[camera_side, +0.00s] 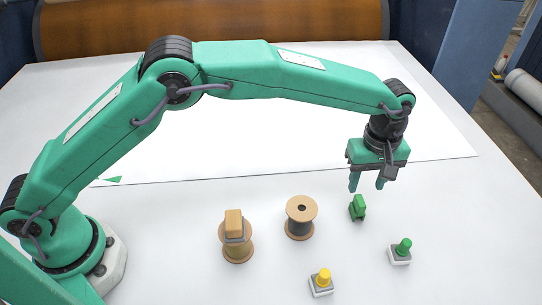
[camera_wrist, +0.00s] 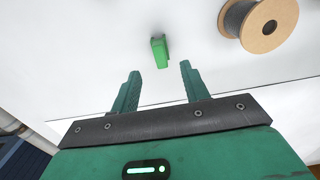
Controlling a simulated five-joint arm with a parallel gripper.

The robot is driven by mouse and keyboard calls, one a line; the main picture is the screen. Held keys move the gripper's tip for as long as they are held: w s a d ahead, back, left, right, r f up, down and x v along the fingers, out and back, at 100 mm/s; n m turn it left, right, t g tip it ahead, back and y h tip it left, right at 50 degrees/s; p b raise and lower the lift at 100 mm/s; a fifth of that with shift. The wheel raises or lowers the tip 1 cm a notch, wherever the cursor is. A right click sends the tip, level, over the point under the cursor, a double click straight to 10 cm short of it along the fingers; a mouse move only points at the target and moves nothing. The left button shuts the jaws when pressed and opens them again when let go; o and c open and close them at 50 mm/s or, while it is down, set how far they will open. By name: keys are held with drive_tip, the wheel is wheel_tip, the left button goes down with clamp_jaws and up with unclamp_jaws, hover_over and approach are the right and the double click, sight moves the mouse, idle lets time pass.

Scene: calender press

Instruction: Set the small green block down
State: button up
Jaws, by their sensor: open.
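The small green block (camera_side: 357,207) stands on the white table, below and slightly left of my gripper in the side view. In the wrist view the green block (camera_wrist: 159,50) shows ahead of my fingertips, roughly between their lines and apart from both. My gripper (camera_side: 367,184) hangs above the table with its fingers pointing down. In the wrist view my gripper (camera_wrist: 158,70) has its two fingers spread with nothing between them.
Another spool (camera_side: 238,248) carries a tan block (camera_side: 233,222). A green button (camera_side: 402,248) and a yellow button (camera_side: 322,280) sit nearer the front. The white table (camera_side: 440,200) is clear at right.

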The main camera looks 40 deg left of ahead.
sight(359, 199)
drive_tip(key=shift+r, duration=1.65)
drive_tip(key=shift+a+r, duration=0.1)
drive_tip(key=s+a+r+m+t, duration=0.1)
drive_tip(key=s+a+r+m, duration=0.15)
drive_tip(key=a+r, duration=0.7)
drive_tip(key=s+a+r+m+t, duration=0.15)
drive_tip(key=s+a+r, duration=0.35)
drive_tip(key=a, duration=0.7)
drive_tip(key=s+a+f+m+t, duration=0.2)
drive_tip(key=s+a+m, duration=0.3)
drive_tip(key=s+a, duration=1)
drive_tip(key=s+t, duration=0.1)
drive_tip(key=s, duration=0.2)
drive_tip(key=shift+s+a+f, duration=0.25)
drive_tip(key=shift+f, duration=0.05)
